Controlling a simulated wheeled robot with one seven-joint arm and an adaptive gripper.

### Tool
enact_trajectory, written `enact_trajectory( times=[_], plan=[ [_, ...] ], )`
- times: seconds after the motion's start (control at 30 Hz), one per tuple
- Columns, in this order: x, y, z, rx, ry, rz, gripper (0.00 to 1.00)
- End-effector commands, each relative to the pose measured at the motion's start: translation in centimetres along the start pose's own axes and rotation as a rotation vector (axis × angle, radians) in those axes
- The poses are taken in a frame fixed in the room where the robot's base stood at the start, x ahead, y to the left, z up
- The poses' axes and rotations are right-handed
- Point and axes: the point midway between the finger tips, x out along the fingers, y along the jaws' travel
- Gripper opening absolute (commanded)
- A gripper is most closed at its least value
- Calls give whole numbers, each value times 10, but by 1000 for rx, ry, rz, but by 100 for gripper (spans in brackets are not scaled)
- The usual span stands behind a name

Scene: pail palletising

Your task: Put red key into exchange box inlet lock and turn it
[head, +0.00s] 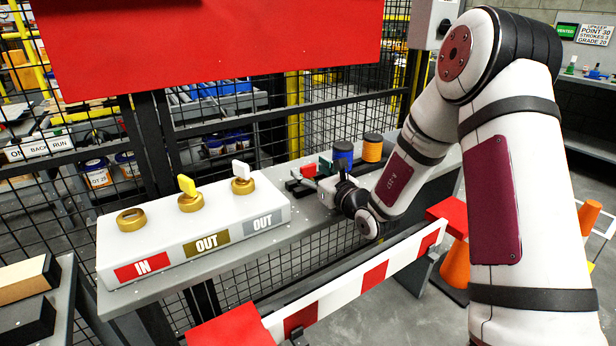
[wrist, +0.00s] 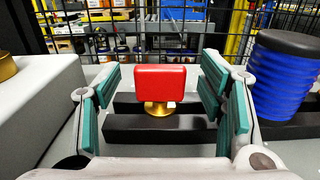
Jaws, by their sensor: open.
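The red key (wrist: 161,83) stands upright on a gold base between dark rails, seen in the wrist view. In the head view the red key (head: 309,170) shows only in part beside my gripper. My gripper (wrist: 163,100) is open, with its green finger pads on either side of the key and a visible gap to each. The exchange box (head: 190,230) is white and sits on the shelf at left. Its inlet lock (head: 131,219), above the red IN label, is an empty gold ring. The two OUT locks hold a yellow key (head: 187,185) and a white key (head: 241,171).
A blue ribbed cylinder (head: 343,154) and an orange one (head: 372,147) stand right of the key rack. A black mesh fence rises behind the shelf. A red-and-white barrier (head: 375,277) runs in front. The grey shelf (head: 305,228) is clear between box and rack.

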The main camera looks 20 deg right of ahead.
Motion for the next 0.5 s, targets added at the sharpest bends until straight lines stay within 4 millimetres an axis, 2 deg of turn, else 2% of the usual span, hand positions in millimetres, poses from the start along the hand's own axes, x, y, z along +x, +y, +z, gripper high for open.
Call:
enact_trajectory(
  times=[0.13,0.37,0.4,0.5],
  plan=[
    [14,0,1,-1,-2,2,63],
    [16,0,1,-1,-1,1,63],
    [16,0,1,-1,-1,1,61],
    [16,0,1,-1,-1,1,38]
  ],
)
